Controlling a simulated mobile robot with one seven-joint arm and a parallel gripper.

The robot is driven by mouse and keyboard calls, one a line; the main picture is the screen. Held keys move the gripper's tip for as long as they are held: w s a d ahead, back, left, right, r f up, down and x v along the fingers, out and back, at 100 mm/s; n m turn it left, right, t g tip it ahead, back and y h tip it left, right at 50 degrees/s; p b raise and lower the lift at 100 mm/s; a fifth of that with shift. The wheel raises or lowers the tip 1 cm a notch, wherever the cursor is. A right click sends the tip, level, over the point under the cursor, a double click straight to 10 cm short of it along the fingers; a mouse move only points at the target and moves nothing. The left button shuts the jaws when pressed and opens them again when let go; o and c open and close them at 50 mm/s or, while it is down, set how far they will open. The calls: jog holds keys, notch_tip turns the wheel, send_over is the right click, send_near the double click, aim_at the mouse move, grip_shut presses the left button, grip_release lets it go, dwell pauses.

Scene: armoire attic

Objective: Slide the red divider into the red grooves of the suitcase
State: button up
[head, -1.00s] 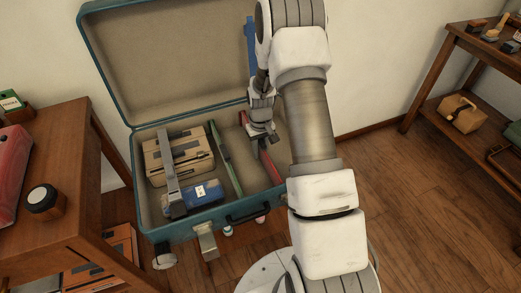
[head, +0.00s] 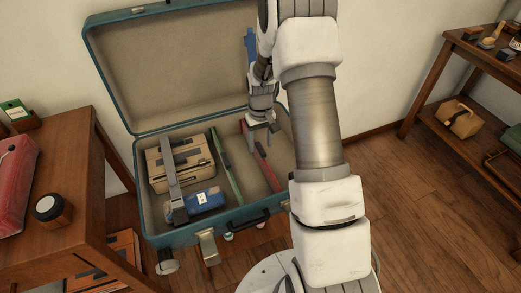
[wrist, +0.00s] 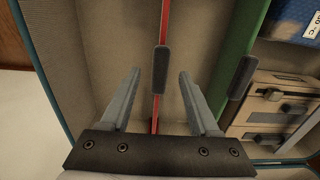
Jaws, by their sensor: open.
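The red divider (head: 262,162) stands on edge in the right part of the open teal suitcase (head: 190,233), roughly parallel to the green divider (head: 225,165). In the wrist view the red divider (wrist: 165,18) appears as a thin red strip with a dark grip tab (wrist: 160,70). My gripper (head: 260,129) is above the far part of the divider. In the wrist view its fingers (wrist: 158,76) are apart, one on each side of the tab, with gaps between. The red grooves cannot be made out, so how the divider's ends are seated is unclear.
A blue upright piece (head: 250,45) is by the lid. Wooden tables stand left (head: 75,190) and right (head: 455,65).

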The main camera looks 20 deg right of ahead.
notch_tip(320, 180, up, 10)
jog(key=p, duration=0.2)
jog(key=shift+f, duration=0.2)
jog(key=s+a+r+t, duration=0.1)
jog(key=s+a+r, duration=0.25)
jog(key=r, duration=0.45)
jog(key=s+a+r+t, duration=0.1)
jog(key=s+a+r, duration=0.1)
jog(key=s+r, duration=0.5)
jog(key=s+a+r+t, duration=0.2)
jog(key=s+r, duration=0.2)
jog(key=s, duration=0.3)
jog(key=s+a+r+t, duration=0.2)
jog(key=s+a+r, duration=0.1)
jog(key=s+r, duration=0.3)
notch_tip(320, 180, up, 19)
jog(key=s+p, duration=0.2)
jog(key=p, duration=1.8)
jog(key=shift+d, duration=0.2)
jog(key=shift+f, duration=0.1)
jog(key=shift+c, duration=0.4)
